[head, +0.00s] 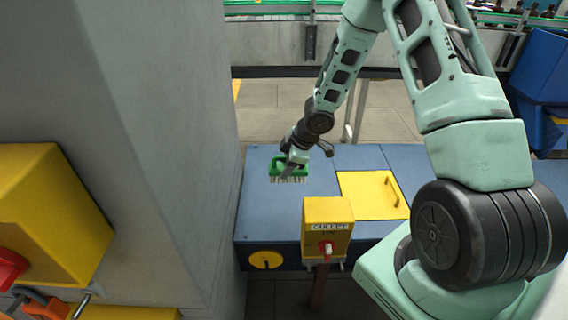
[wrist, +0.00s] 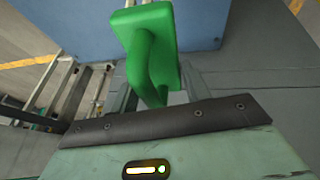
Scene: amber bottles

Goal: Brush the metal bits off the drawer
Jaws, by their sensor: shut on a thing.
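My gripper (head: 294,158) is shut on the handle of a green brush (head: 278,167). The brush's pale bristles point down, over the left part of the blue cabinet top (head: 330,215); I cannot tell whether they touch it. In the wrist view, the green brush (wrist: 152,40) stands between the fingers of my gripper (wrist: 158,85). No metal bits can be made out in either view. A drawer is not clearly identifiable; the cabinet has a round yellow fitting (head: 265,260) on its front.
A yellow panel with a handle (head: 360,190) is set in the cabinet top, right of the brush. A yellow box labelled CULLET (head: 328,212) with a red knob stands in front. A grey wall (head: 180,120) rises on the left. Blue bins (head: 540,70) are at far right.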

